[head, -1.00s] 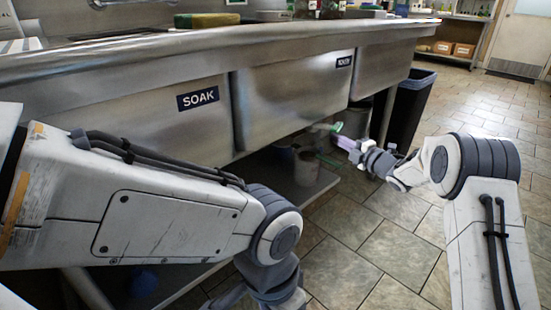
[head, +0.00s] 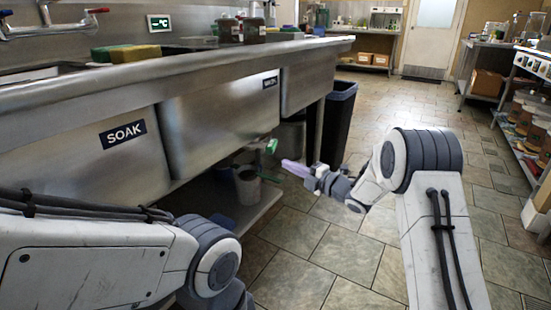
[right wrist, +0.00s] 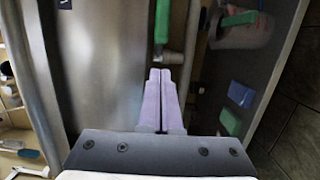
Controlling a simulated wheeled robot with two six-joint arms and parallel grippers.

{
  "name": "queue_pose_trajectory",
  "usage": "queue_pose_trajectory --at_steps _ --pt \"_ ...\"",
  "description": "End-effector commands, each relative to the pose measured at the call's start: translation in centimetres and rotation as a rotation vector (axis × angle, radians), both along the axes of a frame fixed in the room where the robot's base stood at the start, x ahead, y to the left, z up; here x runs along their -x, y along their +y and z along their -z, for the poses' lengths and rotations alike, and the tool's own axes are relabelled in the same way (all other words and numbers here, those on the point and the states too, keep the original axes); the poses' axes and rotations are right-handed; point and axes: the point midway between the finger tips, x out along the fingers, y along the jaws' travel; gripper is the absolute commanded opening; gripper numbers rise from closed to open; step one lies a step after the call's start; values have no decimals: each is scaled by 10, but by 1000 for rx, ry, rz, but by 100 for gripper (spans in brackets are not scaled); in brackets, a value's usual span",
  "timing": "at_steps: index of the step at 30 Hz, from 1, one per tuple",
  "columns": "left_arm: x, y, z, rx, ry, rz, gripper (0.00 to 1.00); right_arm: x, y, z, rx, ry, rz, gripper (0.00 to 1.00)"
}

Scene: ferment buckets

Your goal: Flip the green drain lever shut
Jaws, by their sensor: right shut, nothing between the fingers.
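The green drain lever (head: 271,146) sits on a drain under the sink, below the front edge of the middle basin. In the right wrist view the lever (right wrist: 162,22) is a green bar above a pale pipe fitting (right wrist: 172,57). I cannot tell its valve position. My right gripper (head: 287,164) has pale purple fingers, shut and empty. Its tips lie a little right of and below the lever in the head view. In the right wrist view the fingertips (right wrist: 160,75) point toward the lever with a gap between. My left gripper is out of view; only my left arm shows.
The steel sink (head: 200,130) with its SOAK label overhangs the drain. A dark bin (head: 338,120) stands beyond my right gripper. The tiled floor (head: 330,250) is open to the right.

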Motion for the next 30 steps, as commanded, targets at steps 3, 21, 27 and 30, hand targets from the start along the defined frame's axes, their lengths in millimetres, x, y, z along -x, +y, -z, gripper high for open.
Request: queue_pose_trajectory --at_steps 3,21,27,30 --pt "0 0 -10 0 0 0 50 9 -18 -2 -1 2 1 0" --pt "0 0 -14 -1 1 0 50 17 -27 -2 1 11 -1 0" --pt "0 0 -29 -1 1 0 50 18 4 -31 -8 212 131 0" --pt "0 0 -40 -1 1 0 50 36 23 -47 -43 410 265 0"
